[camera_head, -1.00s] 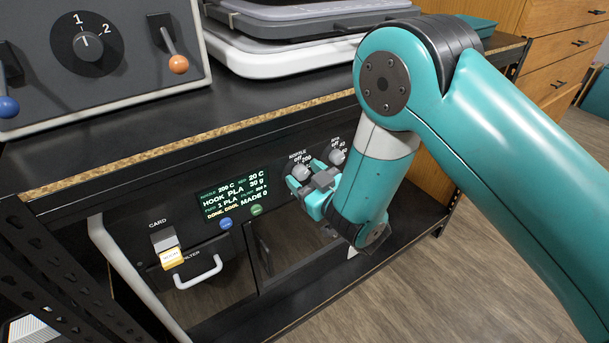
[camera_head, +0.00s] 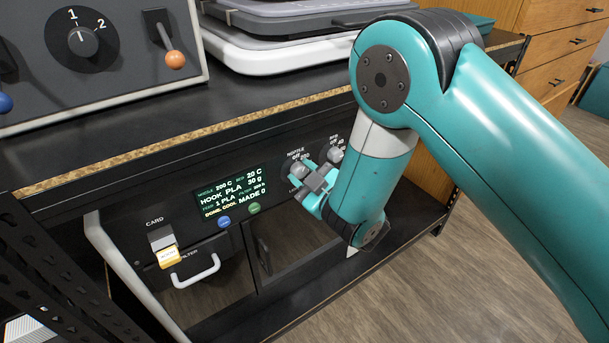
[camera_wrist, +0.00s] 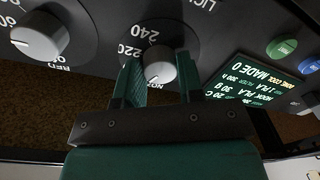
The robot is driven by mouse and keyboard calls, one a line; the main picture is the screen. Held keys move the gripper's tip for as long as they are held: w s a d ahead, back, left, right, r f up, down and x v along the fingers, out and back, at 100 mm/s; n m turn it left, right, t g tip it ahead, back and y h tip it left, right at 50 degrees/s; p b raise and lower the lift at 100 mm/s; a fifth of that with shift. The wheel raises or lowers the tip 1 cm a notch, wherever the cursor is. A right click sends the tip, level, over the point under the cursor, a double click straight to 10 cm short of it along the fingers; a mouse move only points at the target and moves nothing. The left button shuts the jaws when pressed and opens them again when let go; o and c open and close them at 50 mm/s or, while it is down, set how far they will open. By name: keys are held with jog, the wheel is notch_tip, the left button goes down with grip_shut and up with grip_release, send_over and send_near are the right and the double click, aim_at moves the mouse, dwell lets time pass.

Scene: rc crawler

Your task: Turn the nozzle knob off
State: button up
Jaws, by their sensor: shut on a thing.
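The grey nozzle knob (camera_head: 297,169) sits on the printer's dark front panel, right of the display. My gripper (camera_head: 312,183) reaches it from the right and below. In the wrist view, the knob (camera_wrist: 160,66) shows between the two teal fingers of my gripper (camera_wrist: 159,66), which are shut on it. The dial marks 220 and 240 show beside and above the knob there; other marks are hidden by the fingers. The knob's exact setting is hard to tell. The display (camera_head: 234,190) reads nozzle 200 C and "DONE, COOL".
The bed knob (camera_head: 334,153) is close right of the nozzle knob, and also shows in the wrist view (camera_wrist: 38,37). Blue (camera_head: 224,222) and green (camera_head: 254,208) buttons sit below the display. The shelf top (camera_head: 150,135) overhangs the panel.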

jog(key=n+b, duration=0.1)
jog(key=n, duration=0.3)
jog(key=shift+n, duration=0.3)
dwell(0.3)
jog(key=o, duration=0.9)
jog(key=shift+s, duration=0.1)
